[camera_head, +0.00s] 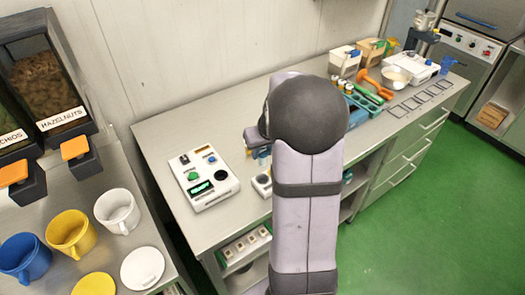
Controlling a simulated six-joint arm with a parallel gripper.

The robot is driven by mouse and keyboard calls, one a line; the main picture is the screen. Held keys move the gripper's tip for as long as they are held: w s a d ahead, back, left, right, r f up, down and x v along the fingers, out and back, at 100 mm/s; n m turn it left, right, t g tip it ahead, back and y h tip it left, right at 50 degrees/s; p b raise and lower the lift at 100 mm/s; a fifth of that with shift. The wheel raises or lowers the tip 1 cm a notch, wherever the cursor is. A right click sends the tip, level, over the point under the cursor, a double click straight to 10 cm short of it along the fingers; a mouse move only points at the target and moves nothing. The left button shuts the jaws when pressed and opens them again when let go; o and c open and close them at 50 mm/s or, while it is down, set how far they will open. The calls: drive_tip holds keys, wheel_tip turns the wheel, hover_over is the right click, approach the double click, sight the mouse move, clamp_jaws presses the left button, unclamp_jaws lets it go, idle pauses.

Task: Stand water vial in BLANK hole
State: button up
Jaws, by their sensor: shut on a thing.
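My gripper (254,142) is over the bench, just right of a white instrument (203,177), and is mostly hidden behind my own arm. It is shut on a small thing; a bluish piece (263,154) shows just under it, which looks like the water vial. Its shape and tilt are too small to tell. The white instrument has a green-lit display, a green knob and several round features on top. A smaller pale device (262,184) stands right of it, partly covered by my arm. I cannot make out which hole is marked BLANK.
My arm hides the middle of the steel bench (185,125). Mugs (117,210) and hazelnut dispensers (60,95) are at left. The bench's back left is clear.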

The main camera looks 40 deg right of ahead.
sight(262, 162)
drive_tip(key=shift+f, duration=0.15)
drive_tip(key=shift+f+b, duration=1.95)
drive_tip(key=shift+f, duration=0.5)
drive_tip(key=shift+f+b, duration=1.3)
drive_tip(key=shift+f, duration=0.05)
drive_tip(key=shift+f+b, duration=0.4)
drive_tip(key=shift+b, duration=0.3)
drive_tip(key=o, duration=1.2)
drive_tip(key=shift+o, duration=0.7)
drive_tip(key=o, duration=0.4)
drive_tip(key=shift+o, duration=0.2)
